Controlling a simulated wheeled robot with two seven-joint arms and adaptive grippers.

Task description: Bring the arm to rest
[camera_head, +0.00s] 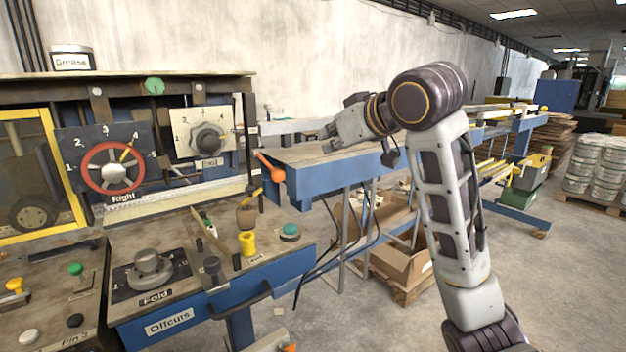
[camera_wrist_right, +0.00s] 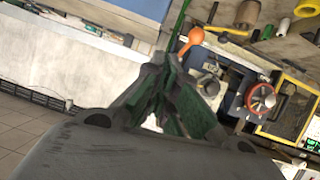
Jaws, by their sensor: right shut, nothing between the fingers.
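My right arm rises from the lower right in the head view, and its forearm bends left at the top. My right gripper (camera_head: 330,136) points left in front of the blue-sided bench (camera_head: 300,180), right of the machine panel. It appears apart from everything around it. In the right wrist view the fingers (camera_wrist_right: 163,62) come together with nothing between them. My left gripper is in neither view.
The machine has a red-rimmed wheel (camera_head: 113,168), a grey dial (camera_head: 209,139) and an orange-knobbed lever (camera_head: 271,171). Cardboard boxes (camera_head: 400,262) sit on a pallet below. Floor at the lower right is clear.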

